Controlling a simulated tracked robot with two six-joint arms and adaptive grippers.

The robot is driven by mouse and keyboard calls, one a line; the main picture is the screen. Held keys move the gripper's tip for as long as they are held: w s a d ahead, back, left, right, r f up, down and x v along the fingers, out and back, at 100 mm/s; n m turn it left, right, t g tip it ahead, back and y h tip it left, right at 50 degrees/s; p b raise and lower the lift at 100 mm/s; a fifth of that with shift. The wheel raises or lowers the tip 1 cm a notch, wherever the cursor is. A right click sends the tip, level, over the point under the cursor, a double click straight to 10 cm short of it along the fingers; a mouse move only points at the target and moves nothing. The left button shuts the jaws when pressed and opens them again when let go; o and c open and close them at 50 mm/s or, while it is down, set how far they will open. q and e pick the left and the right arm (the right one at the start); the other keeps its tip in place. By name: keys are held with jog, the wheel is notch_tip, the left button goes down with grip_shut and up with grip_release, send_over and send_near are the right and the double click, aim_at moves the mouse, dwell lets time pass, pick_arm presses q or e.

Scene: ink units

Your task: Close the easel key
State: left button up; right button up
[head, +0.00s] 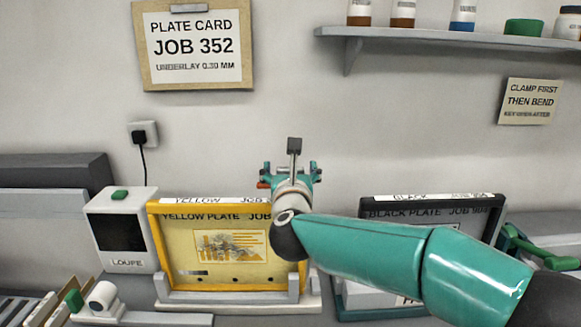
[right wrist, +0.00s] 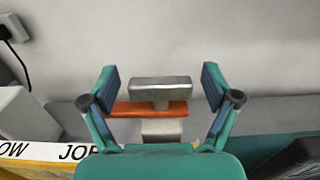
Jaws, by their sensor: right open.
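The easel key appears to be the grey T-shaped handle (right wrist: 160,88), upright on a stem above an orange bar (right wrist: 150,109) in the right wrist view. In the head view a grey key top (head: 294,146) stands above my right gripper, behind the yellow plate frame (head: 152,235). My right gripper (head: 290,170) is open, with its teal fingers on either side of the key. In the right wrist view, gaps show between the grey handle and both fingers. The key's lower mount is partly hidden by my gripper. My left gripper is not in view.
A black plate frame (head: 500,208) stands to the right, partly behind my right arm. A loupe box (head: 123,240) stands left of the yellow frame. A shelf (head: 450,38) with bottles and a plate card (head: 193,46) are on the wall above.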

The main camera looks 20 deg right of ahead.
grip_shut()
jog(key=shift+a, duration=0.1)
dwell(0.3)
